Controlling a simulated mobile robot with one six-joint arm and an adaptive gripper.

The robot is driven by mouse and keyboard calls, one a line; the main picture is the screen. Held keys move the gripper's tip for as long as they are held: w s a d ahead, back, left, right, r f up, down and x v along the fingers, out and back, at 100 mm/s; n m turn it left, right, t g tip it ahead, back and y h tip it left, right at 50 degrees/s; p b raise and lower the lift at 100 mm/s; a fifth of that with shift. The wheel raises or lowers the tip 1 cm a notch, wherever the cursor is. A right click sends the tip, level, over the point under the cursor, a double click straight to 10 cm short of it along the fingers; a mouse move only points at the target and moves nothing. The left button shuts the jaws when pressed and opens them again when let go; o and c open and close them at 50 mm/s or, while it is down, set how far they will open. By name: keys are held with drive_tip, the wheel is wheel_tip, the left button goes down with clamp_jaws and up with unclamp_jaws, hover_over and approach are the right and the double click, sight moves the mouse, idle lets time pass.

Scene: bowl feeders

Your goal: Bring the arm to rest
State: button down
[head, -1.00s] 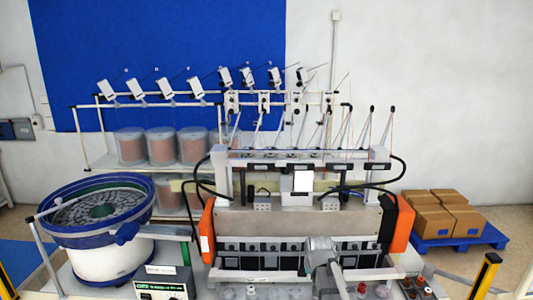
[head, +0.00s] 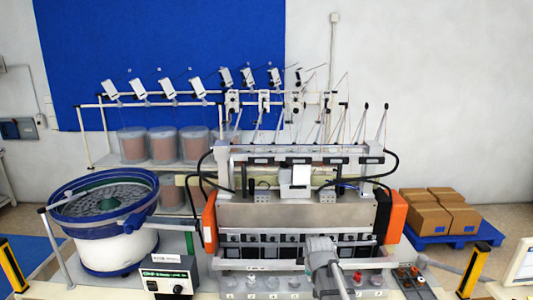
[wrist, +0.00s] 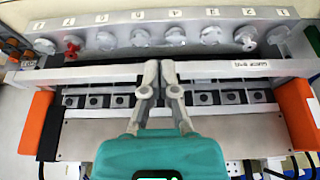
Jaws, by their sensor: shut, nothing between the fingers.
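My gripper (wrist: 160,68) shows in the wrist view with a teal body and two grey fingers. The fingers are shut together with nothing between them. In that view they lie across the front edge of the grey winding machine (wrist: 85,135). I cannot tell how far they are above it. In the head view my grey arm reaches in from the bottom, in front of the machine (head: 285,212); my gripper cannot be made out there.
A blue-rimmed bowl feeder (head: 112,252) and a control box (head: 166,275) stand left. Boxes lie on a blue pallet (head: 462,238) at right. A monitor (head: 522,262) stands far right.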

drive_tip(key=s+f+g+b, duration=0.1)
drive_tip(key=s+f+b, duration=0.4)
drive_tip(key=f+b, duration=0.1)
drive_tip(key=s+d+f+g+b, duration=0.1)
drive_tip(key=s+f+b, duration=0.4)
drive_tip(key=f+b, duration=0.1)
drive_tip(key=s+d+f+g+b, duration=0.1)
drive_tip(key=s+f+b, duration=0.5)
drive_tip(key=f, duration=0.1)
drive_tip(key=shift+f+g, duration=0.4)
drive_tip(key=shift+s+f+b, duration=0.3)
drive_tip(key=shift+s+b, duration=0.05)
drive_tip(key=shift+b, duration=0.05)
idle(0.6)
